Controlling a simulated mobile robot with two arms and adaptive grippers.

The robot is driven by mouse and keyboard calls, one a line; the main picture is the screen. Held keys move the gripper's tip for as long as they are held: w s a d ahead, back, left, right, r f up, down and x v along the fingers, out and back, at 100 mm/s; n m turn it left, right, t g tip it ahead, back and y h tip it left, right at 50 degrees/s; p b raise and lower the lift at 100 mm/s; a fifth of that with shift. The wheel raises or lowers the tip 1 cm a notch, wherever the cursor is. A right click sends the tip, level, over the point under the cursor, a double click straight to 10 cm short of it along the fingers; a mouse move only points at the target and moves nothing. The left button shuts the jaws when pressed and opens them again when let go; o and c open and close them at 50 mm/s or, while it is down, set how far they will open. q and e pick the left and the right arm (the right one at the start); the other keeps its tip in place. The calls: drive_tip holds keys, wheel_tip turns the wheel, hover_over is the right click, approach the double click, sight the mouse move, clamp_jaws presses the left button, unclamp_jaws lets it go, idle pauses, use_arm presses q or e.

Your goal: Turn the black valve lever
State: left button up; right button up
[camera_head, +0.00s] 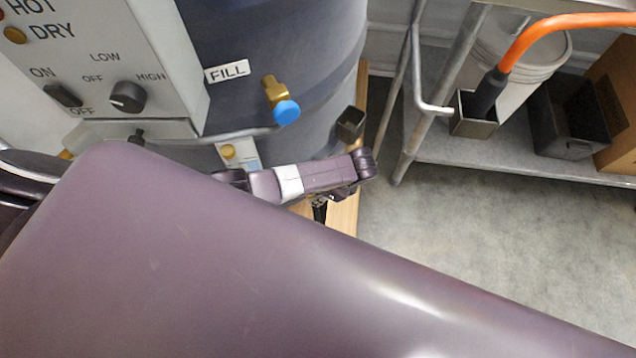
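I cannot make out the black valve lever for certain; my large purple arm link covers the lower part of the picture and the lower part of the machine. A small black piece (137,137) shows just above that link, below the control panel, but I cannot tell what it is. My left gripper (320,210) is mostly hidden beneath my wrist with the white band, in front of the blue drum (300,60). Only a dark bit of it shows, and its fingers cannot be read. My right gripper is not seen.
The control panel (150,60) with knob and switch is at the upper left. A brass valve with a blue cap (286,112) sticks out below the FILL label. A square dark holder (350,123) is near my wrist. A metal cart (520,165) stands right; the floor before it is clear.

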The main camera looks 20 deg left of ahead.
use_arm(q)
drive_tip(key=shift+a+f, duration=0.1)
drive_tip(key=shift+f, duration=0.05)
clamp_jaws()
idle(0.4)
